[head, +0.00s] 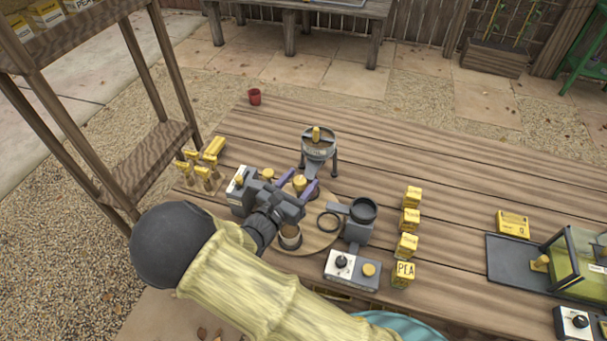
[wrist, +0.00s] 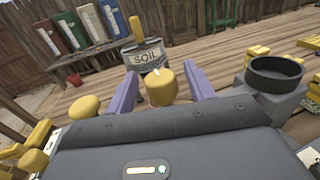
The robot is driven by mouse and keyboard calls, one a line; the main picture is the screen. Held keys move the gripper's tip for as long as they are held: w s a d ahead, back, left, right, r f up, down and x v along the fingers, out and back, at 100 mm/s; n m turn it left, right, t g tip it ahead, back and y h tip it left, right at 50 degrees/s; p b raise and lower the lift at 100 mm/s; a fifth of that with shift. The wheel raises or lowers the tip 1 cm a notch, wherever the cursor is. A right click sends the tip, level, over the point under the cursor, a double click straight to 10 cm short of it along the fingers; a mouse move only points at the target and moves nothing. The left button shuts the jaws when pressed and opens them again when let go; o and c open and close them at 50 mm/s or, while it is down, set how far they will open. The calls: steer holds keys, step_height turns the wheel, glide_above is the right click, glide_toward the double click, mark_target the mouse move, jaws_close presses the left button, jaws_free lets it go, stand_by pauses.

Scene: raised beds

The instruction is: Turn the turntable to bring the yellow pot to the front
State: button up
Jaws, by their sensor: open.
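The round wooden turntable (head: 310,240) lies on the plank table, partly hidden by my arm and gripper. My gripper (head: 298,187) is open over its far part, with purple fingers on either side of an upright yellow piece (head: 299,181). In the wrist view that yellow piece (wrist: 161,84) stands between the spread fingers (wrist: 161,95), with a gap on each side. I cannot tell whether it is the yellow pot or a turntable knob. A pale pot with brown filling (head: 290,236) stands at the turntable's near side. A dark ring (head: 329,221) lies at its right.
A grey soil canister (head: 318,147) stands just behind the turntable. A grey device with a round cup (head: 361,211) and a switch box (head: 352,269) are close on the right. Yellow seed boxes (head: 407,245) stand beyond them. The back right tabletop is clear.

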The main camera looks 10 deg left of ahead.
steer(key=shift+x, duration=1.1)
steer(key=shift+c, duration=0.3)
steer(key=c, duration=0.9)
